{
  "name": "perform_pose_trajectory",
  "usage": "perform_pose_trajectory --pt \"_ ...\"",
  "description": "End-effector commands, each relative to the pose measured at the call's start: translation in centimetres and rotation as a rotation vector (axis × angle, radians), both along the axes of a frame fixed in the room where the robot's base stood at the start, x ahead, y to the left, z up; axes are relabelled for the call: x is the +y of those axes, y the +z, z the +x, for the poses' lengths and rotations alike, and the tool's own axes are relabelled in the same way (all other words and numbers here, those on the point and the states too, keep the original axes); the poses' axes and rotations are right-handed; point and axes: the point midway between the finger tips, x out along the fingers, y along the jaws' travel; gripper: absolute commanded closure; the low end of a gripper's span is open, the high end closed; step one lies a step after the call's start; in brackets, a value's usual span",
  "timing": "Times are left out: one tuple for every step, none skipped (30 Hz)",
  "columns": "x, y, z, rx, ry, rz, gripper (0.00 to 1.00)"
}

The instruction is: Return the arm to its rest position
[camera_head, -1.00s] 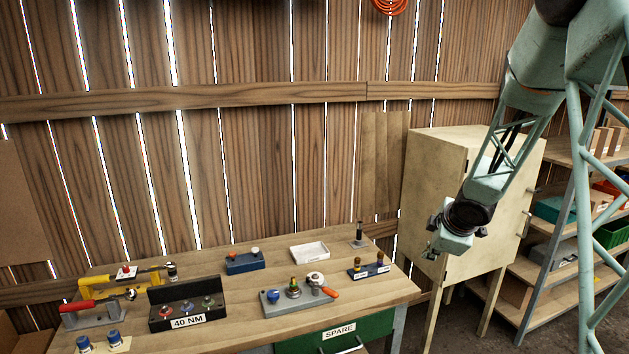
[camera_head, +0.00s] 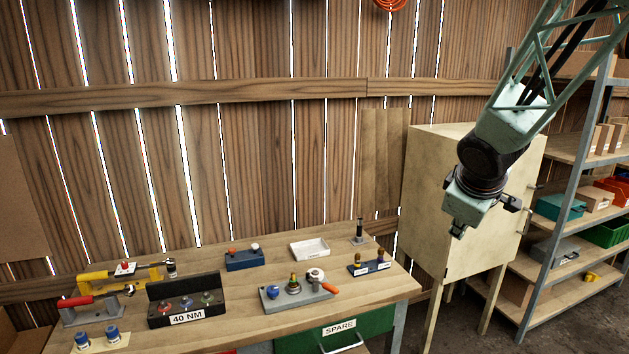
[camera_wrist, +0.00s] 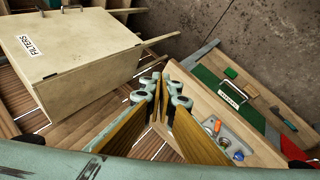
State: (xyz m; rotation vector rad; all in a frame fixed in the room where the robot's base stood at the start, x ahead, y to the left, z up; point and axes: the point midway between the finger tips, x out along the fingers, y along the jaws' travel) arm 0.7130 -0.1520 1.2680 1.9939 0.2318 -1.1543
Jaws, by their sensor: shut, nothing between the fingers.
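My arm comes in from the upper right of the head view. My gripper (camera_head: 457,232) hangs at its end in front of the pale wooden cabinet, to the right of and above the workbench (camera_head: 235,285). In the wrist view my gripper (camera_wrist: 160,88) shows two fingers with their tips close together, shut and empty. No part is held, and I see free air around the fingertips in the head view.
The cabinet (camera_head: 440,200) stands behind my gripper; its FILTERS label (camera_wrist: 27,45) shows in the wrist view. Shelves (camera_head: 560,230) with boxes stand at the right. The bench carries a 40 NM block (camera_head: 187,305), a grey fixture (camera_head: 297,296) and a white tray (camera_head: 310,250).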

Motion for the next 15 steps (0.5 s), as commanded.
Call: perform_pose_trajectory --pt "0.2 0.6 -0.9 -0.003 -0.019 0.006 1.00" --pt "0.2 0.9 -1.4 -0.004 -0.030 0.010 1.00" --pt "0.3 1.3 -2.1 -0.005 -0.046 0.016 1.00" --pt "0.4 1.5 -2.6 -0.004 -0.059 0.020 1.00" --pt "0.5 1.7 -3.2 -0.005 -0.069 0.025 1.00" --pt "0.6 2.1 -3.9 -0.005 -0.085 0.032 1.00" --pt "0.7 2.3 -4.5 -0.004 -0.098 0.038 1.00" --pt "0.7 2.5 -5.0 -0.004 -0.109 0.042 1.00" --pt "0.9 2.8 -5.8 -0.005 -0.125 0.050 1.00" --pt "0.9 3.0 -6.3 -0.004 -0.136 0.055 1.00" --pt "1.0 3.2 -6.9 -0.005 -0.147 0.060 1.00" --pt "1.2 3.5 -7.7 -0.004 -0.163 0.068 1.00" --pt "1.3 3.6 -8.3 -0.003 -0.174 0.073 1.00" --pt "1.5 3.8 -8.8 -0.004 -0.184 0.080 1.00" --pt "1.6 4.0 -9.6 -0.002 -0.199 0.088 1.00"
